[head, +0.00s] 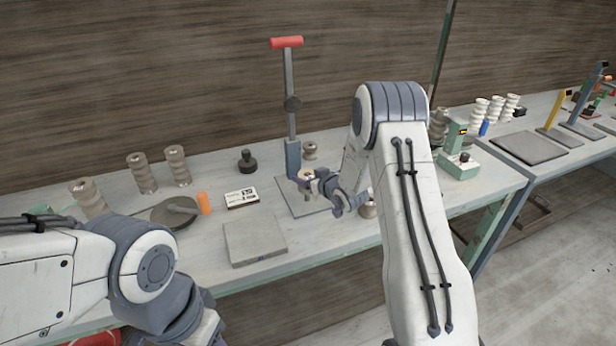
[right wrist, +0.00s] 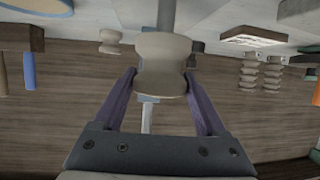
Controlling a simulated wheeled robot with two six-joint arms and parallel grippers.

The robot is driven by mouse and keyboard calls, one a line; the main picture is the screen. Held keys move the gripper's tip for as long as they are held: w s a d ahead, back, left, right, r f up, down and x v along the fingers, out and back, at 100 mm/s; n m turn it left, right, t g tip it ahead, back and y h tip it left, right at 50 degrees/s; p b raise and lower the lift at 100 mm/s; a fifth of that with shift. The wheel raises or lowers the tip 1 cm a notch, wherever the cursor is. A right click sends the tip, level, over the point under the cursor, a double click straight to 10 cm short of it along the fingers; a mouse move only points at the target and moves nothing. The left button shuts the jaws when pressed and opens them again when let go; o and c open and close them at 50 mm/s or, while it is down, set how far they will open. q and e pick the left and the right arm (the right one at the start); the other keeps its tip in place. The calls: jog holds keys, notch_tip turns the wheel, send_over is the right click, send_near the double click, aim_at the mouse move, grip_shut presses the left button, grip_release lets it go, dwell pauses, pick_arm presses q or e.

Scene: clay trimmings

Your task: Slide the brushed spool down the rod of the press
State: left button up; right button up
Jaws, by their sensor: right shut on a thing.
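The press has a blue-grey post (head: 293,158), a long lever with a red handle (head: 286,42) and a flat grey base plate (head: 318,207). My right gripper (head: 312,178) is at the post, above the base plate, and is shut on a pale spool (right wrist: 162,62). In the right wrist view the spool sits between both fingers, with a grey bar behind it. I cannot tell whether the spool is around the rod. Another spool (head: 309,150) stands just behind the press. Only my left arm shows at lower left; its gripper is out of view.
Several ribbed spools (head: 142,172) stand at the back left. A dark disc (head: 172,213), an orange cylinder (head: 204,203), a labelled box (head: 242,198), a black knob (head: 246,160) and a grey slab (head: 255,240) lie left of the press. A green device (head: 458,158) stands at right.

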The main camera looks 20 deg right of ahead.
jog(key=shift+f+b, duration=1.75)
jog(key=shift+f, duration=0.4)
jog(key=o, duration=1.6)
jog(key=shift+f, duration=0.1)
